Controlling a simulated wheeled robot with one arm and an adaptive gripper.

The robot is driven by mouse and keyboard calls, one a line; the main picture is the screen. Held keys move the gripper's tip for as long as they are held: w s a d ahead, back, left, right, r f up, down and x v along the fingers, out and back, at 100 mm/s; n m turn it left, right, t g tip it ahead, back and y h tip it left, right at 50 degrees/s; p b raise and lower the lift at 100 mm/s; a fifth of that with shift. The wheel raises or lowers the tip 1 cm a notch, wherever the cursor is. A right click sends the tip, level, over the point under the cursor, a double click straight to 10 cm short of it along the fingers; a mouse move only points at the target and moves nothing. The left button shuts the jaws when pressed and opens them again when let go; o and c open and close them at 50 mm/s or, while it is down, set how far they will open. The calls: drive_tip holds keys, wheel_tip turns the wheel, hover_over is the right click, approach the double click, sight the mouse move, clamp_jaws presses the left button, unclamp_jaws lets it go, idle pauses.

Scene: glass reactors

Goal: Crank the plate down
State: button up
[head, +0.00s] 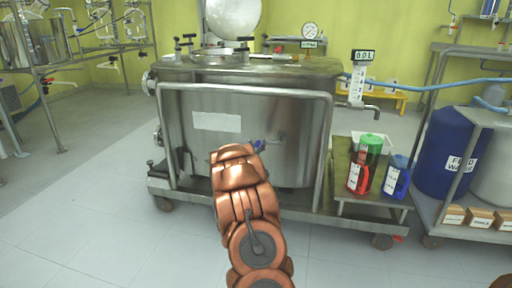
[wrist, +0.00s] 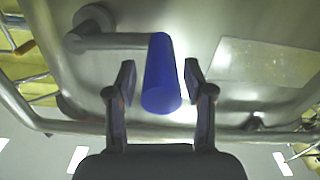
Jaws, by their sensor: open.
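A steel tank (head: 285,115) on a wheeled frame stands ahead of my arm. A crank with a blue grip (head: 259,145) sticks out from its front wall, partly behind my arm in the head view. In the wrist view the blue grip (wrist: 162,85) stands at the end of a grey metal crank arm (wrist: 125,41), which runs left to a round hub (wrist: 93,20). My gripper (wrist: 159,80) is open, with one finger on each side of the blue grip and a visible gap on both sides. In the head view my gripper is hidden behind my copper-coloured arm.
A steel rail (head: 245,87) frames the tank's front; it also crosses the wrist view (wrist: 60,126). A side shelf (head: 340,185) at right holds a red-green jug (head: 362,170) and a blue jug (head: 396,178). The floor (head: 100,215) at left is clear.

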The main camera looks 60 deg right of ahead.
idle(0.3)
drive_tip(key=shift+d, duration=0.1)
clamp_jaws()
drive_tip(key=c, duration=1)
unclamp_jaws()
drive_tip(key=o, duration=1)
drive_tip(key=v, duration=1.2)
